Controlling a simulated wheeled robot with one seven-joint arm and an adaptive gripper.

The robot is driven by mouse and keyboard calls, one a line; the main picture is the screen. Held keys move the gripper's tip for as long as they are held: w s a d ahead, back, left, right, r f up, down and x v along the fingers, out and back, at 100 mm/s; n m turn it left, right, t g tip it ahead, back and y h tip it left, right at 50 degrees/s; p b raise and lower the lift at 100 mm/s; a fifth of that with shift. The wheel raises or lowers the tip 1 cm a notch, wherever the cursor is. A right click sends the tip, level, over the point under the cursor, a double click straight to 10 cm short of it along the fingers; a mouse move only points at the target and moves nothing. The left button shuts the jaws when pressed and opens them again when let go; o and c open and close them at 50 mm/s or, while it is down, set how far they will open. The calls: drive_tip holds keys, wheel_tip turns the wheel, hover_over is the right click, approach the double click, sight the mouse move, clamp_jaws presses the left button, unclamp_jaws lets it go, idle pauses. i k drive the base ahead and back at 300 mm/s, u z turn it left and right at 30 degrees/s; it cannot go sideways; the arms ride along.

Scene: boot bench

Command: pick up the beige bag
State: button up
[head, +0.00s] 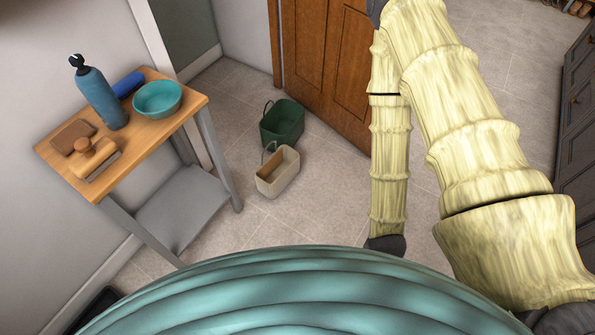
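The beige bag (283,181) stands upright on the tiled floor near the middle of the head view. It is open at the top, its inside looks brown, and a thin handle rises at its far left end. My gripper is not in view. Parts of my pale yellow arm show on the right side of the picture, apart from the bag in the picture.
A green bag (284,125) stands just behind the beige one, close to the wooden door (325,65). A bench (152,142) at left carries a blue bottle (98,97), teal bowl (158,97) and brush (98,158). Floor (310,215) right of the beige bag is clear.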

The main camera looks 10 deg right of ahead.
sight(273, 175)
drive_tip(key=u, duration=3.75)
drive_tip(key=k, duration=1.75)
drive_tip(key=z, duration=1.6)
